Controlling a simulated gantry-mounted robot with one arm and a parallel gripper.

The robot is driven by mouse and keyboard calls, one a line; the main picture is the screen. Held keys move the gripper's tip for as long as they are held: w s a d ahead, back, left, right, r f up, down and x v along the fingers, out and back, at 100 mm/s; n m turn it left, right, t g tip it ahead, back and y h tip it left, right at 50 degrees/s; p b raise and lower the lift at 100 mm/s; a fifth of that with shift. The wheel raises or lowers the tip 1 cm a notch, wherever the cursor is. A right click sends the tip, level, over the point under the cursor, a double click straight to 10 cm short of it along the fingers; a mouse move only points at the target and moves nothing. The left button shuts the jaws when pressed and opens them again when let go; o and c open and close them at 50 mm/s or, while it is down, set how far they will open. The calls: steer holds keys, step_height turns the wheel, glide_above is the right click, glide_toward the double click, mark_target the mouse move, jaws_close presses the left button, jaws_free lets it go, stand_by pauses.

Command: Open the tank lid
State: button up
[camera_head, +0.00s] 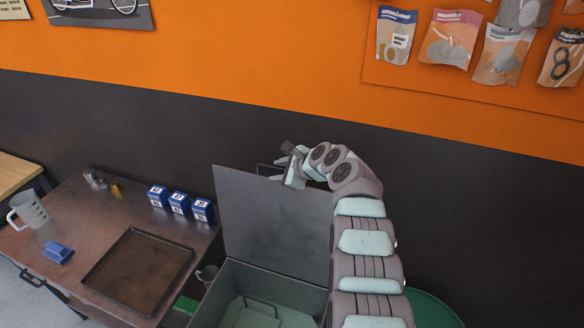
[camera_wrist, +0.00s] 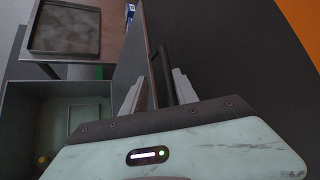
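The tank lid (camera_head: 270,215) is a flat grey panel standing roughly upright at the back of the grey-green tank (camera_head: 205,300). It also shows edge-on in the wrist view (camera_wrist: 128,62). A dark bar handle (camera_head: 262,167) is at the lid's top edge, partly hidden by my gripper (camera_head: 278,165). In the wrist view, my gripper (camera_wrist: 161,84) has its fingers apart, with the lid's edge and the handle (camera_wrist: 160,55) between them. Whether a finger touches the handle is hard to tell. The tank's inside shows from above, with another handle-like bar in it.
A metal table (camera_head: 75,225) at left holds a dark tray (camera_head: 140,272), blue boxes (camera_head: 179,203), a clear mug (camera_head: 28,210) and a blue item (camera_head: 58,252). The dark and orange wall stands close behind the lid. A green round object (camera_head: 432,308) is at lower right.

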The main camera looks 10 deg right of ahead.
steer(key=v, duration=1)
steer(key=shift+b, duration=0.45)
